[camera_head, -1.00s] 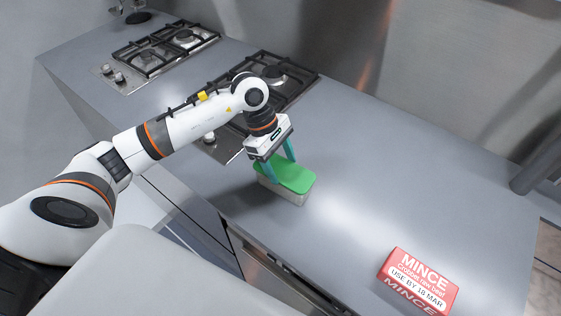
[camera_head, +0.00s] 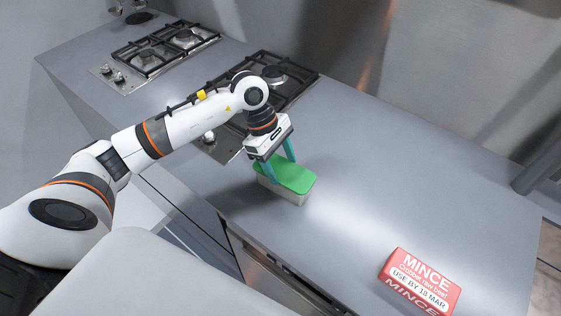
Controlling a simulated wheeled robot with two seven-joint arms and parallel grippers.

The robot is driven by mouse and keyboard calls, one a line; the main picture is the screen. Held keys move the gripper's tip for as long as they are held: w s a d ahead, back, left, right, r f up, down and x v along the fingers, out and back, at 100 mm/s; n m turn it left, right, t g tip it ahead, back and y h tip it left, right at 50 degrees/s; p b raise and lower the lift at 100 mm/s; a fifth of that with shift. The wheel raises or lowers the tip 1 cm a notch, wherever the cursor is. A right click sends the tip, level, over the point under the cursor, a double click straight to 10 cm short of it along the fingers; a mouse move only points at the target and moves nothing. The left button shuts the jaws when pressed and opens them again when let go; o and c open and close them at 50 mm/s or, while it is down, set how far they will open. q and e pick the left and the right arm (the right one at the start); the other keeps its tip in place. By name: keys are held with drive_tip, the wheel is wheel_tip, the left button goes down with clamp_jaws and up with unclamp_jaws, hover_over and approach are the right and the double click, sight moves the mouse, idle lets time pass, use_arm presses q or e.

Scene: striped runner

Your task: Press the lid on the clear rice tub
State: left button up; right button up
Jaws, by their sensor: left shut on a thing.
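The green lid (camera_head: 292,178) lies over the top of the rice tub (camera_head: 293,198) on the grey counter, near its front edge. Only a pale, greyish side of the tub shows below the lid; its contents are hidden. My left gripper (camera_head: 281,168) points down at the lid's far-left end. Its two teal fingers are shut on the lid. Whether the lid sits fully tight on the rim I cannot tell. My right gripper is not in view.
A red MINCE package (camera_head: 421,282) lies at the front right of the counter. A gas hob (camera_head: 277,78) is behind my left gripper, and another hob (camera_head: 165,45) is at the far left.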

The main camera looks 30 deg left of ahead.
use_arm(q)
drive_tip(key=shift+b, duration=0.45)
idle(0.6)
drive_tip(key=o, duration=1.3)
drive_tip(key=shift+r+p, duration=1.55)
drive_tip(key=shift+r, duration=1.95)
clamp_jaws()
